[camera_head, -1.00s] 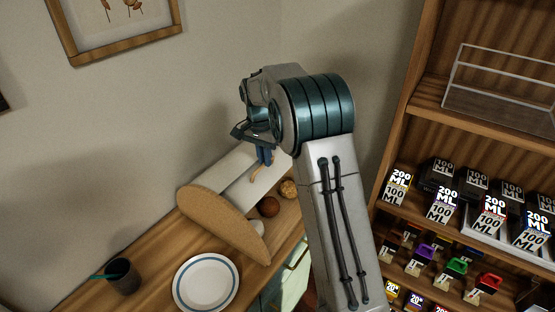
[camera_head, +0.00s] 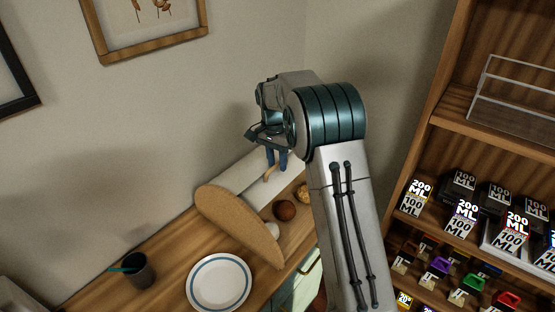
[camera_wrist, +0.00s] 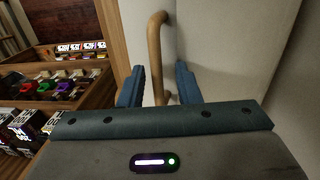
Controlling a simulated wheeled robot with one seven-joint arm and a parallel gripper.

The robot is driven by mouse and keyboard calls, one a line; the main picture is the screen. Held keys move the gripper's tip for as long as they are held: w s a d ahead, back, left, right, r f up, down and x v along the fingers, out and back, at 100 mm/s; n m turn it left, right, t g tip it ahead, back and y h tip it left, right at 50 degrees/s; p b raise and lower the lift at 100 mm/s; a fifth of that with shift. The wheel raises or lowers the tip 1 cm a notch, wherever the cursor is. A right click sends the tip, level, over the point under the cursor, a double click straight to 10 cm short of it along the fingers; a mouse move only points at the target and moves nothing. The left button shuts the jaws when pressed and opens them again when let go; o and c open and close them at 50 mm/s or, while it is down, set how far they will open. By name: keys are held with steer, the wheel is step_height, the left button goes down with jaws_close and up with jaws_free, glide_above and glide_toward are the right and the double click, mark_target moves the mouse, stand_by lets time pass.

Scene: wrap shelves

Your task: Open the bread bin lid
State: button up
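The bread bin has a rounded wooden side panel (camera_head: 238,226) and stands on the wooden counter. Its white lid (camera_head: 232,176) is up at the back, and the front is open, showing a dark brown roll (camera_head: 285,211) and other round items inside. The lid's curved wooden handle (camera_head: 269,174) also shows in the wrist view (camera_wrist: 154,45). My gripper (camera_head: 276,160) is at the handle, fingers pointing down. In the wrist view my gripper (camera_wrist: 160,85) has its blue fingers apart, with the handle between them and visible gaps. My arm hides the bin's right end.
A white plate with a blue ring (camera_head: 218,284) and a dark cup (camera_head: 139,270) stand on the counter left of the bin. A wooden shelf (camera_head: 440,122) with several labelled boxes stands at right. The wall is close behind the bin.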

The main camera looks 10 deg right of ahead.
steer(key=shift+w+d, duration=0.15)
steer(key=shift+w, duration=0.05)
steer(key=shift+r, duration=0.15)
steer(key=shift+r, duration=0.35)
step_height(320, 180, up, 13)
steer(key=b, duration=0.1)
steer(key=shift+w+a, duration=0.4)
steer(key=shift+w, duration=0.05)
steer(key=shift+f, duration=0.15)
